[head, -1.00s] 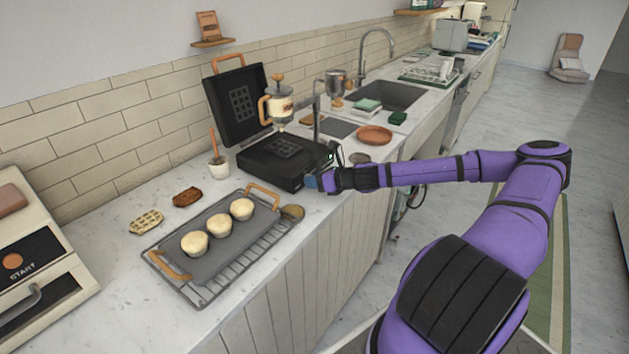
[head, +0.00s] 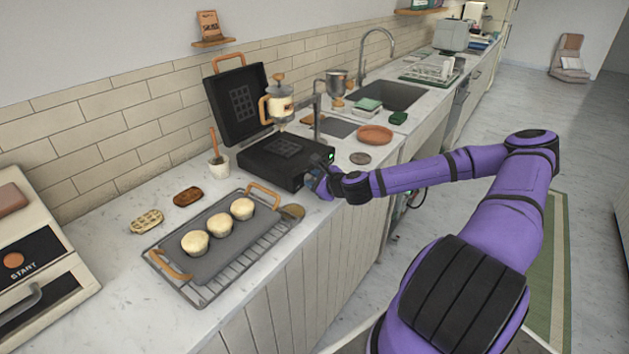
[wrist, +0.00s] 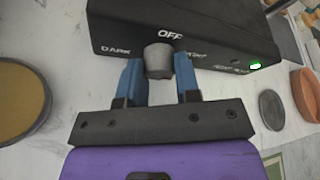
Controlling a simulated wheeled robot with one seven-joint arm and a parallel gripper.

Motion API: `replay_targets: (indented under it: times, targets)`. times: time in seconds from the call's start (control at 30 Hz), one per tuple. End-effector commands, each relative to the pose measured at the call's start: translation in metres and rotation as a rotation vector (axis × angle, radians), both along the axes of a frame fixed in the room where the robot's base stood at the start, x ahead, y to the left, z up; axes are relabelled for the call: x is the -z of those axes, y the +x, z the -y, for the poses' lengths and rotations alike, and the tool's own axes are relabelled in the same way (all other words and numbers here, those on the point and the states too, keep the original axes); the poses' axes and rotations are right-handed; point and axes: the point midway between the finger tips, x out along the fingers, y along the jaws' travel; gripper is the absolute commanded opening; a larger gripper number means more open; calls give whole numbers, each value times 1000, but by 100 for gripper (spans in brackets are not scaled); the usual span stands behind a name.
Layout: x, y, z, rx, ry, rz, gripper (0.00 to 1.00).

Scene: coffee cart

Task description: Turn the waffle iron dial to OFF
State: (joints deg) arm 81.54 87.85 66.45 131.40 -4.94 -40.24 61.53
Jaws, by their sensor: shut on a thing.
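The waffle iron (head: 283,157) stands on the counter with its lid (head: 238,103) raised. In the wrist view, its front panel (wrist: 229,54) shows the words DARK and OFF and other lettering I cannot read clearly. A green light (wrist: 255,66) glows at the panel's right. The grey dial (wrist: 158,60) sits below the OFF mark. My gripper (wrist: 158,72) is shut on the dial, one blue finger on each side. In the head view, my gripper (head: 313,182) is at the iron's front, and the dial is hidden there. The dial's pointer mark cannot be made out.
A tray (head: 216,250) with several pale round cakes lies on a wire rack left of the iron. A French press (head: 279,104) stands behind it. A terracotta plate (head: 375,134) and a small grey disc (head: 360,158) lie to the right.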

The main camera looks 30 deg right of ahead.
Motion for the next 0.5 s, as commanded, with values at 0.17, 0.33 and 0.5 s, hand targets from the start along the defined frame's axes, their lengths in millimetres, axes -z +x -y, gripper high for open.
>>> replay_targets:
  times: [0.17,0.33,0.5]
  targets:
    - [1,-1,-1,-1,-79,26,7]
    - [1,-1,-1,-2,-119,41,7]
    - [1,-1,-1,-1,-135,47,7]
